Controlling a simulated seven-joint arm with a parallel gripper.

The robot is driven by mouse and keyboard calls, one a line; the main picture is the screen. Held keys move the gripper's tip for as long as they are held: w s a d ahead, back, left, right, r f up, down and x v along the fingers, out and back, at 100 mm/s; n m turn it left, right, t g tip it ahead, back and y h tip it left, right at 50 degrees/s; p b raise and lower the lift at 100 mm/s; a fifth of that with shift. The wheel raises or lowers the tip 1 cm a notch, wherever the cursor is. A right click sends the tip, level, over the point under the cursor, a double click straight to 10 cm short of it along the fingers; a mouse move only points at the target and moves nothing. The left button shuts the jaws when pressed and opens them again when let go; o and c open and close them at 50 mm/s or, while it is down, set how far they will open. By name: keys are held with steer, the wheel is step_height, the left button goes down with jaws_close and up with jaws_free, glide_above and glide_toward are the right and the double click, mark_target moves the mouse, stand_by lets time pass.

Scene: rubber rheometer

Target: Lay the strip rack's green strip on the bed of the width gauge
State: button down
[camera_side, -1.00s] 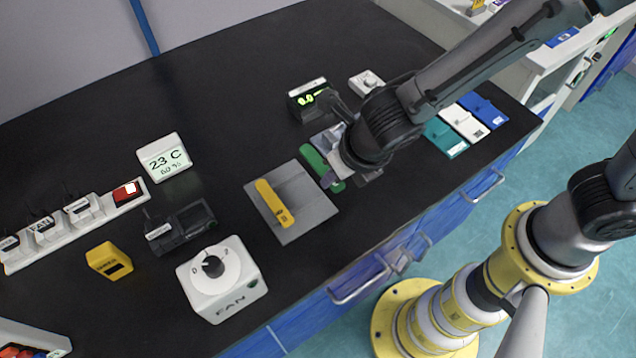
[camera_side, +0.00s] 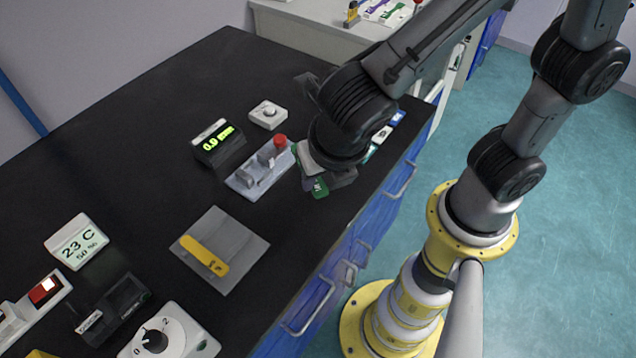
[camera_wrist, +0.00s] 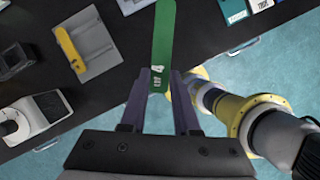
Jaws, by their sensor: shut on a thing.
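The green strip (camera_wrist: 163,40) is gripped near one end and extends up from the fingertips in the wrist view. My gripper (camera_wrist: 160,78) is shut on it. In the side view only a short green end (camera_side: 320,188) shows below my gripper (camera_side: 330,176), held above the bench near its front edge. The width gauge has a light grey bed (camera_side: 245,180) with grey jaw blocks, a red knob and a green-lit display (camera_side: 218,141); my gripper is to its right, apart from it. The grey strip rack (camera_side: 232,232) holds a yellow strip (camera_side: 205,256).
A small white dial box (camera_side: 268,114) stands behind the gauge. A 23 C display (camera_side: 76,241), a black device (camera_side: 112,310) and a white fan dial box (camera_side: 168,335) are at lower left. Coloured booklets (camera_side: 382,135) lie partly behind my arm. The bench's middle left is clear.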

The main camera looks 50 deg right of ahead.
steer(key=w+a+r+m+g, duration=0.15)
steer(key=w+m+g, duration=0.25)
steer(key=w+m, duration=0.5)
steer(key=w+a+r+m+g, duration=0.1)
steer(key=w+a+m+g, duration=0.3)
steer(key=m, duration=0.9)
steer(key=w+d+f+m+y, duration=0.2)
steer(key=w+d+f+m, duration=0.5)
steer(key=w, duration=0.5)
steer(key=d+f, duration=0.2)
steer(key=d, duration=0.1)
steer(key=shift+w+f+m, duration=0.3)
steer(key=shift+f+m, duration=0.1)
steer(key=shift+f+g, duration=0.1)
steer(key=shift+g, duration=0.2)
steer(key=shift+f, duration=2.8)
steer(key=shift+f, duration=0.55)
steer(key=c, duration=0.6)
jaws_free()
